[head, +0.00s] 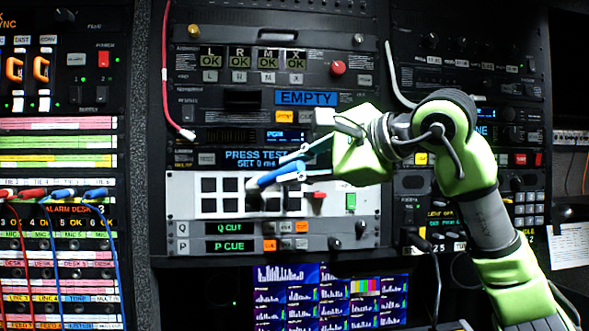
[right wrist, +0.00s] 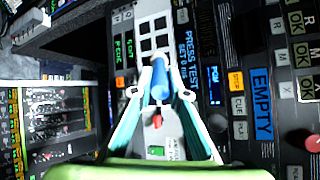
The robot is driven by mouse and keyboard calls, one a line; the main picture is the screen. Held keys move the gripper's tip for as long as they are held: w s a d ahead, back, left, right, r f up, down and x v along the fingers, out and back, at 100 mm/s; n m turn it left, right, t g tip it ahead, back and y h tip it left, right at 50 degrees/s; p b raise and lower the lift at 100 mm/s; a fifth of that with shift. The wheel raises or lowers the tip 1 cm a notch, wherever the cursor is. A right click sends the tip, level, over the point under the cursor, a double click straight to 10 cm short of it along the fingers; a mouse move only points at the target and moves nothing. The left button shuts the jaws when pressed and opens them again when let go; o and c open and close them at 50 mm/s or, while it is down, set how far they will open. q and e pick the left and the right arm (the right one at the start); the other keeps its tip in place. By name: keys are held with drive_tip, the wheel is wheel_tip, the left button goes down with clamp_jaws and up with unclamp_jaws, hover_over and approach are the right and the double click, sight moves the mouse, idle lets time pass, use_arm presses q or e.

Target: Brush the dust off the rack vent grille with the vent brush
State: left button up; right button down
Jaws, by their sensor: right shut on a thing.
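My right gripper (head: 300,160) reaches in from the right in front of the rack. It is shut on the vent brush (head: 279,174), whose blue handle shows between the fingers. The brush points left and slightly down, towards a white panel (head: 276,207) with black square openings; its dark tip overlaps this panel, and I cannot tell whether it touches. In the right wrist view the blue brush (right wrist: 160,80) sits between the two fingertips (right wrist: 160,94), with the black squares beyond it. I cannot surely tell which part is the vent grille, and no dust is distinguishable. My left gripper is not in view.
A red cable (head: 168,90) hangs at the rack's left. A patch bay (head: 58,240) with red and blue cords stands farther left. Below the white panel are a button strip (head: 265,245) and a lit monitor (head: 330,295). A red knob (head: 338,67) sticks out above.

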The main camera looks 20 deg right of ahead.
drive_tip(key=shift+w+d, duration=0.15)
drive_tip(key=shift+w, duration=0.3)
idle(0.4)
